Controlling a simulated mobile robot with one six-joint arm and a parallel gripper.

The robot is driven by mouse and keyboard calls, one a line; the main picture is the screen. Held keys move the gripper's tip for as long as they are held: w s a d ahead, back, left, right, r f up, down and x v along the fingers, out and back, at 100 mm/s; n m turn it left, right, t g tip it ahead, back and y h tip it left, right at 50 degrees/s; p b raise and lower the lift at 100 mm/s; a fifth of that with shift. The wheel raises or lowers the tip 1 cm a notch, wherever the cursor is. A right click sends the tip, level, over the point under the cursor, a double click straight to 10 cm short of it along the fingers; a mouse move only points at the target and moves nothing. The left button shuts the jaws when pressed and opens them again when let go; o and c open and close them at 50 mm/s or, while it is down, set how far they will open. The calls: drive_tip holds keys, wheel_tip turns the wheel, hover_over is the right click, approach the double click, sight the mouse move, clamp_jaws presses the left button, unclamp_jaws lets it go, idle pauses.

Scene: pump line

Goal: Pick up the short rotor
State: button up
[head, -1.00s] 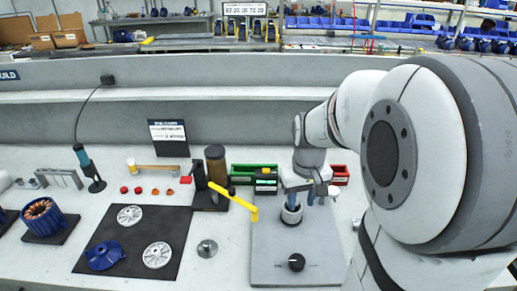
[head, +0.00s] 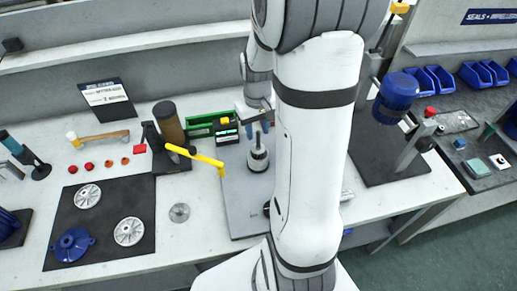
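A small grey stepped piece with an upright shaft (head: 258,157) stands on the grey plate (head: 238,205); it may be the short rotor, but I cannot tell for sure. Whether the fingers touch the shaft is too small to tell. My arm hides the right part of the plate.
A yellow lever (head: 195,156) reaches toward the plate from the left, near a brown cylinder (head: 168,122). A green bin (head: 205,124) stands behind. A black mat (head: 100,245) holds discs and a blue part. A blue motor (head: 397,92) stands on the right.

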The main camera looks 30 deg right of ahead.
sight(258, 146)
drive_tip(key=shift+f, duration=1.6)
drive_tip(key=shift+c, duration=0.3)
drive_tip(key=shift+s, duration=0.1)
clamp_jaws()
drive_tip(key=shift+r, duration=0.1)
